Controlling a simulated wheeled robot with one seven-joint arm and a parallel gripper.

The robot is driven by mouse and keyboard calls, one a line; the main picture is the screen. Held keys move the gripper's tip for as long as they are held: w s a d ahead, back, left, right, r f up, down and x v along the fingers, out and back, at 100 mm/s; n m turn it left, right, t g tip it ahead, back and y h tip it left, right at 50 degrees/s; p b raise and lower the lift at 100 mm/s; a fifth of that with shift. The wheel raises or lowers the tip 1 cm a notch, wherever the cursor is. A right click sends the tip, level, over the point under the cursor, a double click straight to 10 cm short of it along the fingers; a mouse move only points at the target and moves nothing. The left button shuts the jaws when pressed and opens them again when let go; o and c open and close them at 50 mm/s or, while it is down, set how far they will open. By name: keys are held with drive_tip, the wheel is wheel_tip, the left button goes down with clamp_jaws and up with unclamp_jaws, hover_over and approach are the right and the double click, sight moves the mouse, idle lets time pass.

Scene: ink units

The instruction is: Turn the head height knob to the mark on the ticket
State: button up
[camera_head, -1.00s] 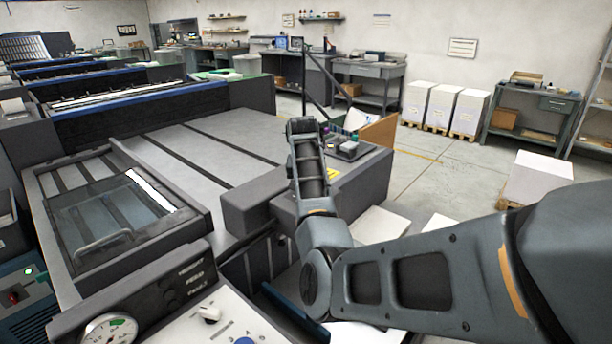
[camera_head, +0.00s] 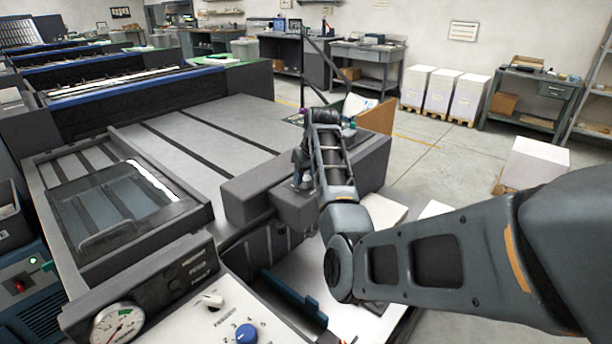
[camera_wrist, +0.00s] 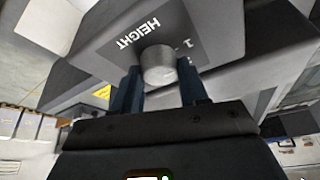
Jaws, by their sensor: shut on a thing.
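The head height knob (camera_wrist: 159,66) is a short pale-grey cylinder on a dark grey panel with the word HEIGHT in white beside it. A white numeral 1 shows on the panel at its right. My gripper (camera_wrist: 160,82) has its two dark blue fingers on either side of the knob, shut on it. In the head view my arm bends down to the front of a grey block (camera_head: 250,192), and the knob is hidden there. I cannot make out the ticket or the knob's pointer in either view.
A blue knob (camera_head: 246,334), a white knob (camera_head: 213,300) and a round gauge (camera_head: 117,324) sit on a console at the lower left. Pallets of white paper (camera_head: 440,95) stand farther back on open floor.

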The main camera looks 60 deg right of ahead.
idle(0.3)
drive_tip(key=o, duration=1)
drive_tip(key=shift+r, duration=0.1)
drive_tip(key=b+v, duration=0.1)
drive_tip(key=v, duration=0.6)
drive_tip(key=shift+a+r, duration=0.1)
drive_tip(key=shift+r, duration=0.2)
drive_tip(key=shift+s, duration=0.15)
